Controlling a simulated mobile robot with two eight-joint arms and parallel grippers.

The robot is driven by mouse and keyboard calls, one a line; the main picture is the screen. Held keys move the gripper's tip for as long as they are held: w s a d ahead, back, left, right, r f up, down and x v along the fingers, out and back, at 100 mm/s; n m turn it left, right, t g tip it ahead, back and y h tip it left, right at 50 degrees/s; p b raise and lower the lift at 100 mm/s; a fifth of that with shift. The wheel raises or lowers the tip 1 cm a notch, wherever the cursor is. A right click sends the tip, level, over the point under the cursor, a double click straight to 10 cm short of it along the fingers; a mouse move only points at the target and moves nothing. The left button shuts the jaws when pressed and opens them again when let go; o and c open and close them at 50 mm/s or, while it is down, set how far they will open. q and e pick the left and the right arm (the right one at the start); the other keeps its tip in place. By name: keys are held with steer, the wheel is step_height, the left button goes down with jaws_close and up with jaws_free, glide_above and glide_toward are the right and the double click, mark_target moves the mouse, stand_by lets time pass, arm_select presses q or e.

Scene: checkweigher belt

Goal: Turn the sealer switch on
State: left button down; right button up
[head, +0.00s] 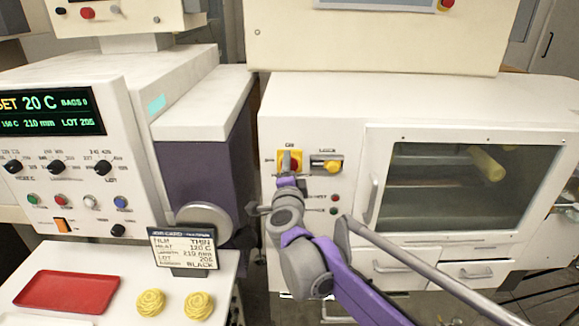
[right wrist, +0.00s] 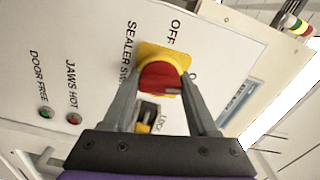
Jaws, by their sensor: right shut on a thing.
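The sealer switch is a red knob (right wrist: 160,77) on a yellow plate, on the white panel of the right-hand machine. It also shows in the head view (head: 291,160), partly behind my gripper. A pale mark shows on the knob's right side in the right wrist view, towards a partly hidden label starting with O; the OFF label is above. My right gripper (right wrist: 158,82) has one finger on each side of the knob and is shut on it. In the head view the right gripper (head: 287,176) is at the switch from below. My left gripper is out of view.
A yellow lock knob (head: 331,166) is right beside the switch. Door-free and jaws-hot lamps (right wrist: 73,118) are on the same panel. A windowed door (head: 455,190) with a handle stands to the right. A job card (head: 184,248) and a red tray (head: 68,299) are at the left.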

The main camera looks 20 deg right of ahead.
steer(key=shift+m, duration=1.2)
steer(key=o, duration=1.4)
steer(key=b+v, duration=0.1)
steer(key=v, duration=0.9)
steer(key=shift+s+a, duration=0.1)
steer(key=shift+s, duration=0.3)
steer(key=shift+a, duration=0.1)
